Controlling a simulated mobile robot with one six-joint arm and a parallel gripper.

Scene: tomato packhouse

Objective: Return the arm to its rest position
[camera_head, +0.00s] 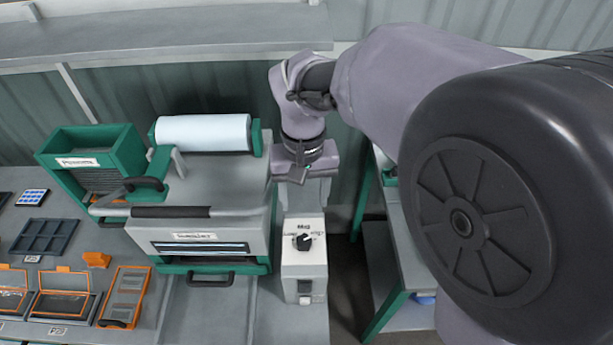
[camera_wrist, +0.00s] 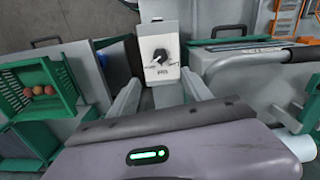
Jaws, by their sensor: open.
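My arm comes in from the right in the head view and bends down toward the bench. My gripper (camera_head: 305,197) points down just behind and above a white control box (camera_head: 304,272) with a black rotary knob (camera_head: 303,241). In the wrist view my gripper (camera_wrist: 163,88) has its two grey fingers apart, with nothing held between them. The control box (camera_wrist: 160,72) and its knob (camera_wrist: 160,55) show beyond the fingers. The gap between fingers and box is hard to judge. The rest position is not marked in either view.
A grey machine (camera_head: 206,229) with a white roll (camera_head: 203,132) and handles stands left of the box. A green bin (camera_head: 116,146) is further left. Orange-framed trays (camera_head: 124,296) lie front left. A green-legged table (camera_head: 411,262) is at the right; a shelf (camera_head: 160,38) runs above.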

